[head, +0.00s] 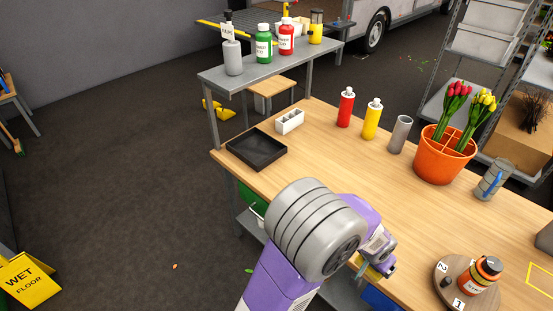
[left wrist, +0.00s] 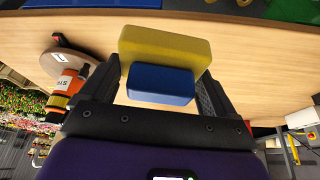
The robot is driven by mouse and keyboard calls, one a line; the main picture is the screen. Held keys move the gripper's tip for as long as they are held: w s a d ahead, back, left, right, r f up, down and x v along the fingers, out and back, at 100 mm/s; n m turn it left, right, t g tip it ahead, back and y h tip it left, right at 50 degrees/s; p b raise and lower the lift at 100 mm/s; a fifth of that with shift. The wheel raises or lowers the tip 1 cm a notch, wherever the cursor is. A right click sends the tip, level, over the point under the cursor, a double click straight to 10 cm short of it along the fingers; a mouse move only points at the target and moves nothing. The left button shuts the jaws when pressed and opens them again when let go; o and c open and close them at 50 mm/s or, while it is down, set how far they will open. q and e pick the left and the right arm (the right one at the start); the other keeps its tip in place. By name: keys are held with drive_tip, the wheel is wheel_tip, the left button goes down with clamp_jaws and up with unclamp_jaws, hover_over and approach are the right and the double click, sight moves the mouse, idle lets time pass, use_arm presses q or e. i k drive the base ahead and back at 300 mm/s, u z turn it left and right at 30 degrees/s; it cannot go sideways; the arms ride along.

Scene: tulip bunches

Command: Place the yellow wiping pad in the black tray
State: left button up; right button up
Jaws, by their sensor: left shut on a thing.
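The yellow wiping pad (left wrist: 165,48) with a blue block (left wrist: 160,84) on it sits between the two fingers of my left gripper (left wrist: 159,72) in the left wrist view. The gripper is shut on it. In the head view my left gripper (head: 376,265) is at the table's near edge, and only a sliver of the yellow pad (head: 369,271) shows; my wrist hides the rest. The black tray (head: 256,150) lies empty on the table's far left corner, up and left of the gripper. My right gripper is not in view.
A white holder (head: 290,121) stands behind the tray. Red and yellow bottles (head: 371,119), a grey cylinder (head: 400,134) and an orange tulip pot (head: 442,157) stand along the back. A round turntable (head: 450,287) with a jar is at right. The middle of the table is clear.

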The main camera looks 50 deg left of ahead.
sight(261, 153)
drive_tip(key=u, duration=0.5)
drive_tip(key=k, duration=1.15)
drive_tip(key=u, duration=1.25)
drive_tip(key=i, duration=0.85)
drive_tip(key=u, duration=0.45)
drive_tip(key=i, duration=1.1)
drive_tip(key=z, duration=1.35)
drive_tip(key=i, duration=0.4)
drive_tip(key=z, duration=0.4)
